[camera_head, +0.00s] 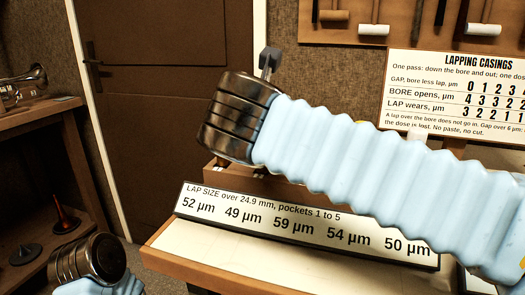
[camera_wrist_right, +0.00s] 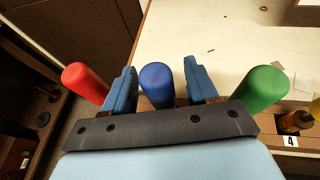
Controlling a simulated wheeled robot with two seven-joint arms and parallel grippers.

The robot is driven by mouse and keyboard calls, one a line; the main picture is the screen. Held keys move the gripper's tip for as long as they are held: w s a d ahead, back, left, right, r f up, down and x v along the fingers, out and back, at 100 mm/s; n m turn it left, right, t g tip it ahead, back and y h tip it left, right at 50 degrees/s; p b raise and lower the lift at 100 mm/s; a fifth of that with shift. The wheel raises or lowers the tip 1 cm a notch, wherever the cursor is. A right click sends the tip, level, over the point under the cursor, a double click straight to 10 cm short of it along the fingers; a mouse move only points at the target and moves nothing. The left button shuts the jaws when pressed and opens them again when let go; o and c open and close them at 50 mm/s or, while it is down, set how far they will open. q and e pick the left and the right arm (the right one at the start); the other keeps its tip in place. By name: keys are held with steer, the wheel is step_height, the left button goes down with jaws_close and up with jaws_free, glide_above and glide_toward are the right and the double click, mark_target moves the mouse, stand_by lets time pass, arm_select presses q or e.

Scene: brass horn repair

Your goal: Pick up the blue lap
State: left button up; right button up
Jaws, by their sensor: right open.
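The blue lap (camera_wrist_right: 157,88) shows its rounded blue handle top in the right wrist view. My right gripper (camera_wrist_right: 160,68) is open, with one finger on each side of the blue handle. The left finger stands between the blue lap and a red lap (camera_wrist_right: 86,84); the right finger stands between it and a green lap (camera_wrist_right: 262,88). I cannot tell whether either finger touches the blue handle, and its lower part is hidden by the gripper. In the head view my right arm hides the laps.
A lap size sign (camera_head: 300,225) stands on the pale-topped bench (camera_head: 200,250). A lapping casings chart (camera_head: 455,95) is behind my arm. A brass horn (camera_head: 25,85) lies on the left shelf.

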steer(key=shift+w+f, duration=0.1)
steer(key=shift+w, duration=0.3)
steer(key=shift+c, duration=0.5)
steer(key=c, duration=0.9)
jaws_close()
